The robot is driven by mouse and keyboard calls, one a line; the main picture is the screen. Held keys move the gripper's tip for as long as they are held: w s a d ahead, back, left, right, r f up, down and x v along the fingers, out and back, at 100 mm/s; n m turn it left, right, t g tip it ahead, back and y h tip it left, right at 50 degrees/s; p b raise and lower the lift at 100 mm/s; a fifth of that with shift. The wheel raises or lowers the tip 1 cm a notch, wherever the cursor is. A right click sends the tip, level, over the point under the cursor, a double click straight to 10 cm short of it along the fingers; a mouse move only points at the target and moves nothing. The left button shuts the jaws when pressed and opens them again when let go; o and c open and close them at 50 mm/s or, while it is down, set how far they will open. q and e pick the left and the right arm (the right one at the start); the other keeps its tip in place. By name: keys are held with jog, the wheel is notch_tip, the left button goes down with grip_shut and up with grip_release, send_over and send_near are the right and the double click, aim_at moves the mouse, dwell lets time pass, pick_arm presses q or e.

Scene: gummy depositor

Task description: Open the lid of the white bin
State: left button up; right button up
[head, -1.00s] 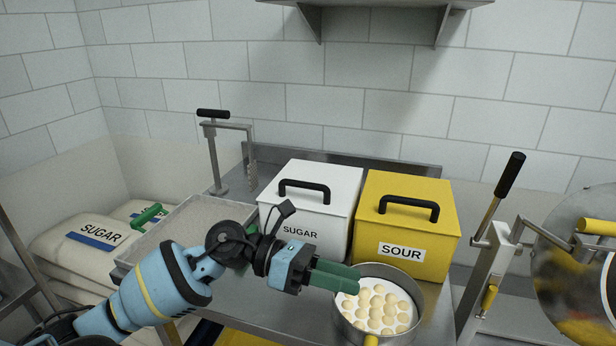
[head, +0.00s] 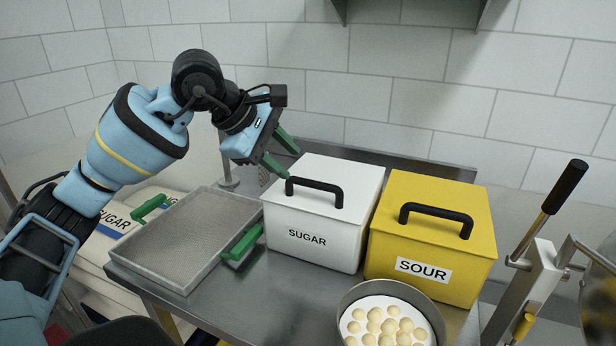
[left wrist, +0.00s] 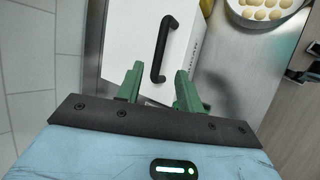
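The white bin (head: 312,233) is labelled SUGAR and stands on the steel table with its lid (head: 345,180) closed. A black arched handle (head: 314,188) is on the lid near its front edge. My left gripper (head: 283,160) is open and empty, its green fingers above and beside the lid's left edge, behind the handle's left end. In the left wrist view, the fingers (left wrist: 156,84) are spread apart and the handle (left wrist: 164,48) lies ahead, between their lines but beyond the tips. My right gripper is not in view.
A yellow SOUR bin (head: 430,240) with a similar handle stands just right of the white bin. A pot (head: 347,300) of round pale sweets is in front. A tray (head: 190,240) with green handles lies at left. A black-handled lever (head: 565,185) is at right.

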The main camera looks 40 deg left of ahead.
aim_at(312, 183)
pick_arm(q)
jog(key=x, duration=0.7)
jog(key=shift+w+d+f, duration=0.15)
jog(key=shift+w+f, duration=0.05)
grip_shut()
